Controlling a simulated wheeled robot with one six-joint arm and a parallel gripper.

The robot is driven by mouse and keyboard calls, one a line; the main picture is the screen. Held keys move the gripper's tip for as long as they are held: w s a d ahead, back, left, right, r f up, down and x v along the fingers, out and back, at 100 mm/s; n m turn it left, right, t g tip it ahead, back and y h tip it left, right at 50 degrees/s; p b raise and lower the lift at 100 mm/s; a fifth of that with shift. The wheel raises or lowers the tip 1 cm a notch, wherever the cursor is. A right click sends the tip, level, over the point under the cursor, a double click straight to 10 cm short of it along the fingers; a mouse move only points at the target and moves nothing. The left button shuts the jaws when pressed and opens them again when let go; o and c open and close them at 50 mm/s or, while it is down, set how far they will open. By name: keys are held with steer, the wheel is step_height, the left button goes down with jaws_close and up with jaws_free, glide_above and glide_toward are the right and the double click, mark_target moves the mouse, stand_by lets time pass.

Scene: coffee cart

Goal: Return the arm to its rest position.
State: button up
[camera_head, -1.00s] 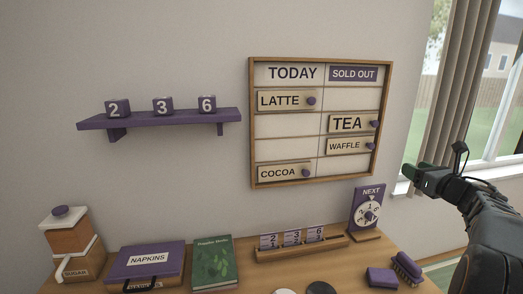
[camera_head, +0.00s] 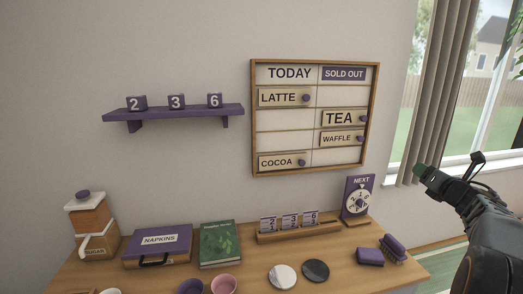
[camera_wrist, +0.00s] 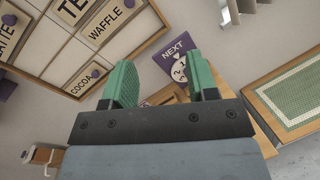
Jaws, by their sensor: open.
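My gripper (camera_head: 424,171) is at the right of the head view, in front of the window side, with my arm reaching up from the lower right corner. In the wrist view my gripper (camera_wrist: 162,84) shows two green finger pads held apart, with nothing between them. The menu board (camera_head: 254,120) hangs on the wall to the left of my gripper, clear of it. The NEXT dial sign (camera_head: 353,183) stands on the counter, below and left of my gripper; it also shows beyond the fingers in the wrist view (camera_wrist: 176,47).
A purple shelf (camera_head: 180,114) bears number cubes. A curtain (camera_head: 440,90) and window are beside my arm.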

steer(key=s+d+f+m+g+h, duration=0.45)
steer(key=f+m+h, duration=0.25)
steer(key=m, duration=0.8)
steer(key=s+a+f+m+g, duration=0.5)
steer(key=a+f+m, duration=0.15)
steer(key=m, duration=0.35)
steer(key=s+a+f+m+g+y, duration=0.1)
steer(key=s+a, duration=0.4)
steer(key=a, duration=0.5)
steer(key=s+a+f+m+g+y, duration=0.2)
steer(key=s+a, duration=0.4)
steer(key=a, duration=0.4)
steer(key=s+a+f+m+g+y, duration=0.1)
steer(key=s+a+f+m+y, duration=0.1)
steer(key=a, duration=0.8)
steer(key=s+f+y, duration=0.1)
steer(key=s+y, duration=0.1)
steer(key=s, duration=0.1)
steer(key=shift+s+a+m+y, duration=0.2)
steer(key=shift+s+m+y, duration=0.1)
steer(key=shift+s, duration=0.1)
steer(key=shift+g, duration=0.25)
